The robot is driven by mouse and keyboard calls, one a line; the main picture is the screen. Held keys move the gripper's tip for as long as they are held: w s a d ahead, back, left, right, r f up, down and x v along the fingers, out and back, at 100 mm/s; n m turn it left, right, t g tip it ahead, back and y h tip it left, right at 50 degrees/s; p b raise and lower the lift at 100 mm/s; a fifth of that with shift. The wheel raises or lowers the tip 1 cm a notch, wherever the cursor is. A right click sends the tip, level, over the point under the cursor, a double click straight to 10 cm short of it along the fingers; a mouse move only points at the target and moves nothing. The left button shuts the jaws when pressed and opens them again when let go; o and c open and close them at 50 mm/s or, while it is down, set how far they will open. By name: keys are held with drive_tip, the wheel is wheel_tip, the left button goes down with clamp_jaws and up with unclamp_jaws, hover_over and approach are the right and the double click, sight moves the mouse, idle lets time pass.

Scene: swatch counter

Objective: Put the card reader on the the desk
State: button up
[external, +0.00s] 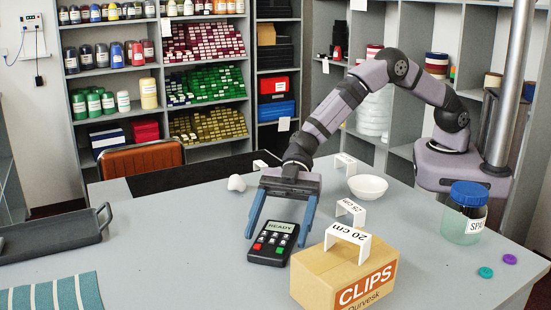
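The card reader (272,243) is a black handset with a pale screen reading "READY" and coloured keys. It rests on the grey desk (190,240), just left of the cardboard CLIPS box. My gripper (279,234) points down over the card reader with its two blue fingers spread wide, one on the left side and one on the right. The fingertips are near the reader's upper part; I cannot tell whether they touch it.
The CLIPS box (318,268) with a "20 cm" bracket (348,240) stands close to the right. A dark tray (50,240) and a striped cloth (55,295) lie left. The desk's left middle is clear.

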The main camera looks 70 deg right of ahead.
drive_tip(key=shift+r, duration=0.1)
drive_tip(key=shift+d+r, duration=0.1)
drive_tip(key=shift+o, duration=0.5)
drive_tip(key=b+v, duration=0.2)
drive_tip(key=v, duration=1)
drive_tip(key=x, duration=0.6)
drive_tip(key=shift+r, duration=0.1)
drive_tip(key=shift+f+p+x, duration=0.2)
drive_tip(key=shift+p+x, duration=0.9)
drive_tip(key=shift+x, duration=2.1)
drive_tip(key=shift+d, duration=0.1)
